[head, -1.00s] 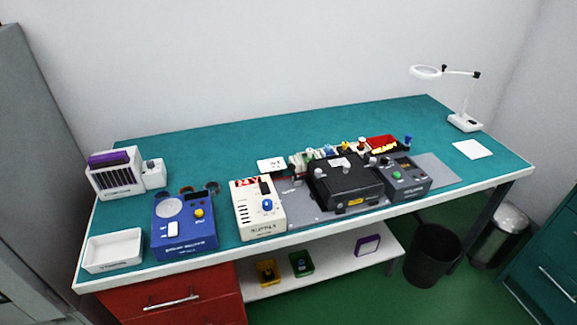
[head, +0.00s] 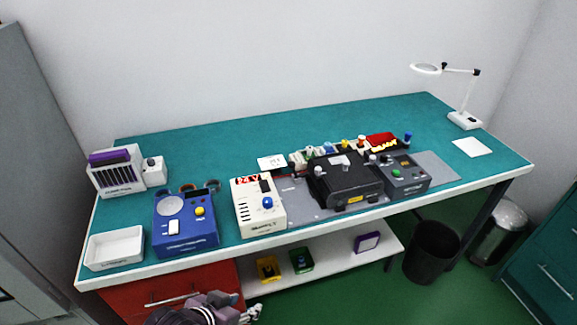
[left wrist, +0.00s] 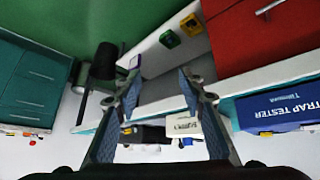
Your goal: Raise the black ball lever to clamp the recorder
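The recorder (head: 348,184) is a black box on a grey plate (head: 308,212) near the middle of the bench's front side. Small pale knobs show at its top corners. I cannot make out the black ball lever for certain at this size. My left gripper (head: 250,312) is low at the bottom edge of the head view, in front of the bench and well away from the recorder. In the left wrist view its two fingers (left wrist: 160,90) are spread apart with nothing between them. The recorder is partly visible and small beyond them. My right gripper is not in view.
A cream 24 V supply (head: 259,213) and a blue tester (head: 184,225) stand left of the recorder; a dark grey box (head: 405,179) stands right of it. A red drawer unit (head: 200,283) and a low shelf (head: 335,262) lie below. The bench's back is largely clear.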

